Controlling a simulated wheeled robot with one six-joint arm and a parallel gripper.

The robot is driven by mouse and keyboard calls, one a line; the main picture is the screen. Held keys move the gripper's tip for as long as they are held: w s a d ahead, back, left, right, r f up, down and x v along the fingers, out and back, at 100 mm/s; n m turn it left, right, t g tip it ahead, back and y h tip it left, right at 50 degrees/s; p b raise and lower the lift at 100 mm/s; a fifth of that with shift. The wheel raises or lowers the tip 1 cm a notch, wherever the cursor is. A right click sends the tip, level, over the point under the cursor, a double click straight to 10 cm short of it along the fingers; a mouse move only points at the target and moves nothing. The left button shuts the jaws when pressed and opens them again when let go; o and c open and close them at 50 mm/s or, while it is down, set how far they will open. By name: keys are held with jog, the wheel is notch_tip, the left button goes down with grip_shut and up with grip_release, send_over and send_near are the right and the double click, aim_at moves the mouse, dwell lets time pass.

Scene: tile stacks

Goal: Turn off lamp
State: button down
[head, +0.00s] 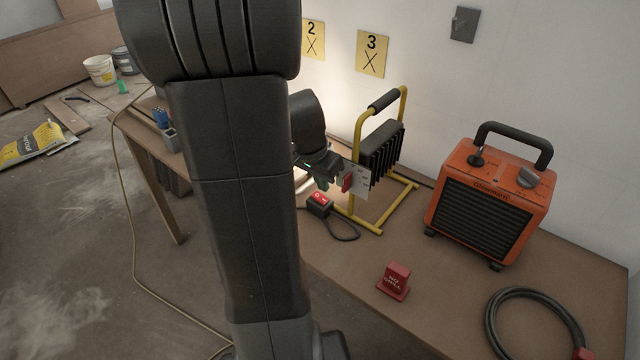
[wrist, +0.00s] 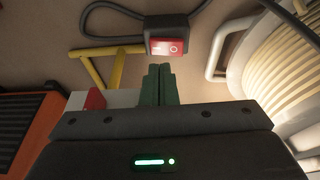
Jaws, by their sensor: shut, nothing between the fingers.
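The lamp is a work light with a yellow tube stand and black finned housing (head: 382,152). It is lit, throwing a bright glow on the wall and bench. A red rocker switch in a black case (head: 319,199) lies on the bench by the stand, on a black cable. It also shows in the wrist view (wrist: 167,47), just ahead of the fingers. My gripper (head: 322,184) is shut and empty, its green fingertips (wrist: 159,68) close to the switch; contact cannot be told.
A pale plate with a red part (head: 355,180) sits beside my fingers; its mounting is unclear. An orange heater (head: 492,205), a red block (head: 394,281) and a coiled black hose (head: 535,320) stand on the bench to the right. The bench front between them is clear.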

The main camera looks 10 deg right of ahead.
jog(key=v, duration=1.1)
jog(key=shift+r+p, duration=0.2)
jog(key=shift+p, duration=0.15)
jog(key=shift+w, duration=0.1)
jog(key=shift+f+b, duration=0.15)
jog(key=shift+b, duration=0.4)
jog(key=shift+s+a+r+t+y+b, duration=0.15)
jog(key=shift+s+r+t+y+b, duration=0.15)
jog(key=shift+s+t+b, duration=0.15)
jog(key=shift+w+f, duration=0.1)
jog(key=b, duration=0.2)
send_near(320, 198)
jog(key=x, duration=0.2)
jog(key=w+x, duration=0.1)
jog(key=x, duration=0.2)
jog(key=shift+w+a+f, duration=0.1)
jog(key=shift+w+f, duration=0.1)
jog(key=shift+f, duration=0.45)
